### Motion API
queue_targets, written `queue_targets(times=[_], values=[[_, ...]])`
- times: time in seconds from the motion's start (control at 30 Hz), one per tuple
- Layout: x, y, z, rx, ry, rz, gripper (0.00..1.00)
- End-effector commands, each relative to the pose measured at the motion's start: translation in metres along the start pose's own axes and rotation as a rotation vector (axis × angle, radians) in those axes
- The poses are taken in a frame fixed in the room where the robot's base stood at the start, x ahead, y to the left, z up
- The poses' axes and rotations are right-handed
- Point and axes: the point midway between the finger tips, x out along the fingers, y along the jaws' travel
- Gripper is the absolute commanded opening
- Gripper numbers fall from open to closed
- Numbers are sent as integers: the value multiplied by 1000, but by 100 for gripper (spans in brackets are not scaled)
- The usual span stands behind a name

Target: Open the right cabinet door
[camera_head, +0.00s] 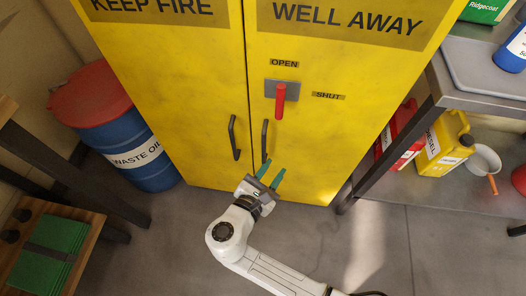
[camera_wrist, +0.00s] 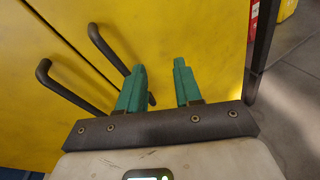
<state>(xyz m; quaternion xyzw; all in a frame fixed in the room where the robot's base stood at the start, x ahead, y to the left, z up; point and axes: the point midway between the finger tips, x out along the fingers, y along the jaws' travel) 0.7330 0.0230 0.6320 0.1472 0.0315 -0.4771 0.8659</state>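The right cabinet door (camera_head: 320,130) is yellow and looks closed against the left door (camera_head: 190,80). Its dark bar handle (camera_head: 265,141) stands beside the seam; in the wrist view this handle (camera_wrist: 105,48) runs partly behind the left finger. A red lever (camera_head: 280,101) on a grey plate hangs on the right door, between the OPEN label (camera_head: 284,63) above and the SHUT label (camera_head: 328,96) to the right. My gripper (camera_head: 273,167) has teal fingers and is open, just below the right handle. In the wrist view my gripper (camera_wrist: 159,66) has nothing between its fingers.
The left door's handle (camera_head: 233,138) is close by on the left. A blue drum (camera_head: 135,150) with a red lid stands left of the cabinet. A metal table (camera_head: 440,90) stands right, with a yellow can (camera_head: 440,143) beneath. The floor before the doors looks clear.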

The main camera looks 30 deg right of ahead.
Motion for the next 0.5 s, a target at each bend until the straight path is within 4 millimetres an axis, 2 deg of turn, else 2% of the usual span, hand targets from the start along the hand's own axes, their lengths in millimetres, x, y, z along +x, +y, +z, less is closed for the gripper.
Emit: queue_targets(times=[0.03,0.1,0.23,0.37,0.5], values=[[-9,15,-13,-77,-50,61,34],[-21,30,-17,-161,-110,122,34],[-32,44,-19,-239,-170,176,34],[-24,48,-17,-252,-180,182,34],[-1,52,-14,-249,-179,179,34]])
